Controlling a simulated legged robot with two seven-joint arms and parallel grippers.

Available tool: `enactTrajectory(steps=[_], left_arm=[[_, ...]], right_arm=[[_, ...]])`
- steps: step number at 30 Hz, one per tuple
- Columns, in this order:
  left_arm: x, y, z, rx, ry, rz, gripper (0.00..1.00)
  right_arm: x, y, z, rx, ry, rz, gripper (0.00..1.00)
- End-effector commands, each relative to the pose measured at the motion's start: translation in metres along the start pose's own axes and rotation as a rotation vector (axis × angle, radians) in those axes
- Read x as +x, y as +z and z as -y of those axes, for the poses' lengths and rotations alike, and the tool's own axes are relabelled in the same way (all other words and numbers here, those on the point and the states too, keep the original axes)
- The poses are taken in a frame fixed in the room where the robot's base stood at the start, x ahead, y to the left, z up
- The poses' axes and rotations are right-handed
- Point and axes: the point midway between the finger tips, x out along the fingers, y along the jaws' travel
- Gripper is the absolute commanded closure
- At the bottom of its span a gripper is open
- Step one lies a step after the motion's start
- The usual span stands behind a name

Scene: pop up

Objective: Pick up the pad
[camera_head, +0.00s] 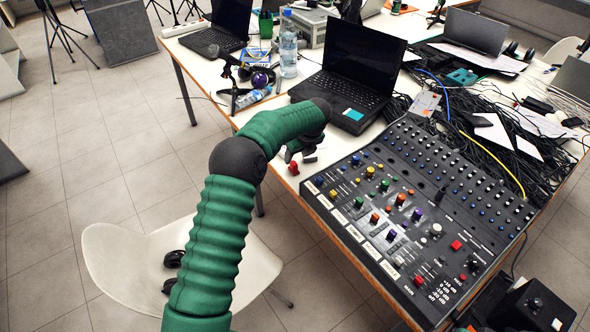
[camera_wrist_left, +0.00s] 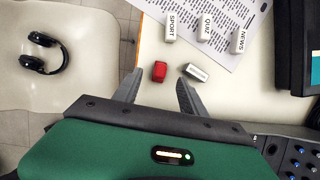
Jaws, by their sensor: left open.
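I cannot tell for sure which thing is the pad. In the left wrist view a small red block (camera_wrist_left: 159,71) lies on the white table, between the fingertips of my left gripper (camera_wrist_left: 160,79). The gripper is open and holds nothing. A small white and grey block (camera_wrist_left: 196,73) lies just right of the right fingertip. White blocks marked SPORT (camera_wrist_left: 170,27), QUIZ (camera_wrist_left: 205,29) and NEWS (camera_wrist_left: 237,41) lie farther up on a printed sheet. In the head view the red block (camera_head: 293,168) shows below my dark left gripper (camera_head: 303,152), which hides much around it. My right gripper is not in view.
A mixing console (camera_head: 420,215) stands right of the left gripper. An open laptop (camera_head: 350,75) stands behind it, with bottles (camera_head: 289,45) and a microphone (camera_head: 232,75) to the left. A white chair (camera_head: 125,265) with headphones (camera_wrist_left: 42,53) stands beside the table edge.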

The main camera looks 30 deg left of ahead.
Motion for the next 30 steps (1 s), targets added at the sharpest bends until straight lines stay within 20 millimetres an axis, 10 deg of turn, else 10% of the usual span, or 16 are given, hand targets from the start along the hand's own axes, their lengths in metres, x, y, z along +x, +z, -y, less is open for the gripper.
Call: enactTrajectory(steps=[13, 21, 30], left_arm=[[0.069, 0.006, 0.000, -0.002, -0.001, -0.001, 0.51], [0.075, 0.007, 0.000, -0.002, -0.003, 0.002, 0.51], [0.075, 0.006, 0.000, -0.001, -0.002, 0.001, 0.88]], right_arm=[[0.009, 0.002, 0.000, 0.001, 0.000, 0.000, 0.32], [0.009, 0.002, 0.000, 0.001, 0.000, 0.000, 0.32], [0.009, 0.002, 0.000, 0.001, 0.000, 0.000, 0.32]])
